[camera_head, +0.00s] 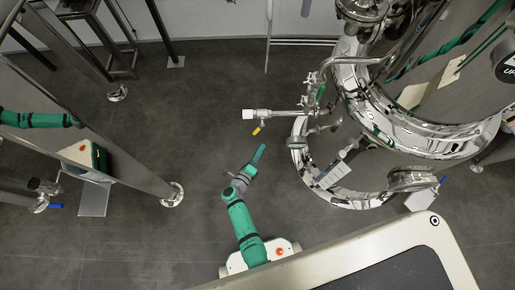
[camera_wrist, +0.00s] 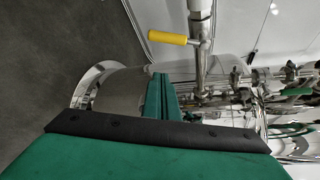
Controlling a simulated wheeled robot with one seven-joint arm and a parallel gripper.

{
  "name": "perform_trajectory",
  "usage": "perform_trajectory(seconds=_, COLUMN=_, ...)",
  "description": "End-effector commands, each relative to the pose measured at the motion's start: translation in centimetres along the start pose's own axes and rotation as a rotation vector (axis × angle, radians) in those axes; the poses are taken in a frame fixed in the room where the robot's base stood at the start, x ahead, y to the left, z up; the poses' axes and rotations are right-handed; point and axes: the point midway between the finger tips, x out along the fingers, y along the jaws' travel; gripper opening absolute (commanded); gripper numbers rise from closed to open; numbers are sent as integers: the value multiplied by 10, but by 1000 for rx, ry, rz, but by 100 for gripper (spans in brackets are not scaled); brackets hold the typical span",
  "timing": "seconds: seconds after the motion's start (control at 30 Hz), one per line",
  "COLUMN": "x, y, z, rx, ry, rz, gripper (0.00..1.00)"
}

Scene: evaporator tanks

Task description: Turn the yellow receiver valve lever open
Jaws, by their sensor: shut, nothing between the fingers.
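The yellow valve lever (camera_head: 257,129) hangs from a thin steel pipe (camera_head: 283,113) with a white end piece, left of the shiny tank. In the wrist view the yellow lever (camera_wrist: 168,37) sticks out to the left from the steel valve, above my fingertips. My gripper (camera_head: 261,148) is below the lever in the head view, apart from it, its green fingers pointing up and right. In the wrist view my gripper (camera_wrist: 161,82) is shut with its fingers together and empty. It does not touch the lever.
A large polished steel tank (camera_head: 355,120) with pipes and fittings stands to the right of my arm. Steel legs with round feet (camera_head: 170,194) stand at the left. The grey floor (camera_head: 170,110) between them is clear.

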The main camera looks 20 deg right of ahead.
Motion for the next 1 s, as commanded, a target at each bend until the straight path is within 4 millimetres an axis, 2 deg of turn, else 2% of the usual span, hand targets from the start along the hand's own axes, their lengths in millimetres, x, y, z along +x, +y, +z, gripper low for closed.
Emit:
perform_trajectory(seconds=0.1, x=24, y=-1, z=0, rx=0, ry=2, rz=-1, gripper=0)
perform_trajectory(seconds=0.33, x=66, y=-1, z=0, rx=0, ry=2, rz=0, gripper=0)
perform_trajectory(seconds=0.6, x=54, y=0, z=31, rx=-1, ry=-2, rz=0, gripper=0)
perform_trajectory(seconds=1.0, x=51, y=0, z=38, rx=-2, ry=-1, rz=1, gripper=0)
